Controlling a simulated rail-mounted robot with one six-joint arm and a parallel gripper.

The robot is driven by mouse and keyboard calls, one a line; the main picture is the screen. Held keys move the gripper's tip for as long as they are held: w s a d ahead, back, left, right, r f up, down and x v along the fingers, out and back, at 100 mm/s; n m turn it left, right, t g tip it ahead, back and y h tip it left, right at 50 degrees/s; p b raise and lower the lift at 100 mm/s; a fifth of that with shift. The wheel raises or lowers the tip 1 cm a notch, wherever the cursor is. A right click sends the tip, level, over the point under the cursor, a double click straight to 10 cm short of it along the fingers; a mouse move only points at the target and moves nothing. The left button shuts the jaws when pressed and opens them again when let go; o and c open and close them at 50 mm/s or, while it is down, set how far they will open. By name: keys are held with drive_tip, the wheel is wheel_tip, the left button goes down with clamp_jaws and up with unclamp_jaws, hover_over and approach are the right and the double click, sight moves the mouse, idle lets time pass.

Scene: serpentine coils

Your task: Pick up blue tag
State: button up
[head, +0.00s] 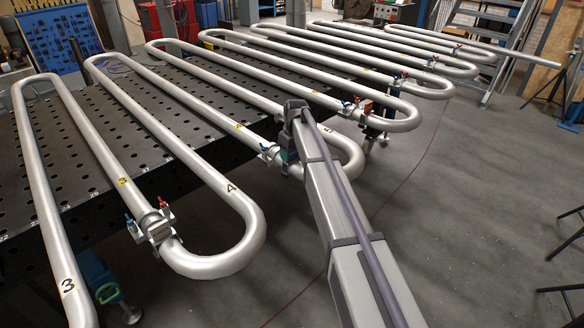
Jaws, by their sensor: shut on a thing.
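A small blue tag (264,148) shows on that clamp, just left of my gripper. Another blue tag (131,220) stands on the nearer clamp (154,228), with a red tag (163,203) beside it. More small blue and red tags show on clamps farther back.
A silver serpentine pipe coil (215,262) runs over a dark perforated table (150,180), its bends overhanging the edge. A red block (365,107) is near a farther clamp. Grey floor at right is open, with tripod legs (567,235) at the edge and stairs behind.

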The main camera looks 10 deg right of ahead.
wheel_tip(320, 180, up, 18)
drive_tip(key=p, duration=1.8)
drive_tip(key=shift+a, duration=0.1)
